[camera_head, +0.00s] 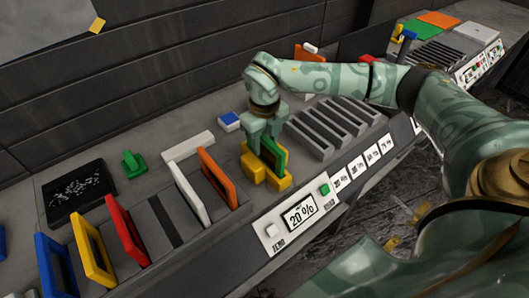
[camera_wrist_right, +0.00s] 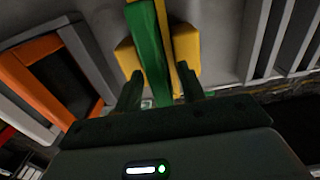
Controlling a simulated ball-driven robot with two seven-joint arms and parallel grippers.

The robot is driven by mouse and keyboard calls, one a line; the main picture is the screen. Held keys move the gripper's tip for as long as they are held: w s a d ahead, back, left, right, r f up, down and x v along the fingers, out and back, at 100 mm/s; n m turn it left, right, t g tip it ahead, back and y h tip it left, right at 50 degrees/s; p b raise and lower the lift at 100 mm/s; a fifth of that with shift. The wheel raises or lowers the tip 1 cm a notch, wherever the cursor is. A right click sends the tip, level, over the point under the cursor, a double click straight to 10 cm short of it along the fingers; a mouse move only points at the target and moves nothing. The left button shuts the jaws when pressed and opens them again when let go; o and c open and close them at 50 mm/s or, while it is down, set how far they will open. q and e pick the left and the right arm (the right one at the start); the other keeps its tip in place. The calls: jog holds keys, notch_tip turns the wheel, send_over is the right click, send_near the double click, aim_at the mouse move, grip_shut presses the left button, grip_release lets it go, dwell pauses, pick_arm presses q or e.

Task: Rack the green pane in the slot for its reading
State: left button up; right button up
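The green pane (camera_head: 273,153) stands upright in the yellow holder (camera_head: 252,168) of the meter, whose display (camera_head: 299,215) reads 20 %. My right gripper (camera_head: 266,138) is right above the holder, pointing down at the pane's top. In the right wrist view the green pane (camera_wrist_right: 148,50) lies between the two spread fingers (camera_wrist_right: 160,92), with gaps visible beside it. The slotted grey rack (camera_head: 318,139) is just right of the meter, with several labels (camera_head: 357,167) along its front, too small to read surely. My left gripper is not in view.
A second rack at the left holds blue (camera_head: 52,262), yellow (camera_head: 90,254), red (camera_head: 122,228), white (camera_head: 187,196) and orange (camera_head: 217,180) panes. The orange pane stands close left of the meter. A black tray (camera_head: 78,193) and a green block (camera_head: 132,164) are behind.

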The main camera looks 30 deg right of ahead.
jog(key=shift+c, duration=0.3)
grip_shut()
jog(key=shift+r, duration=0.1)
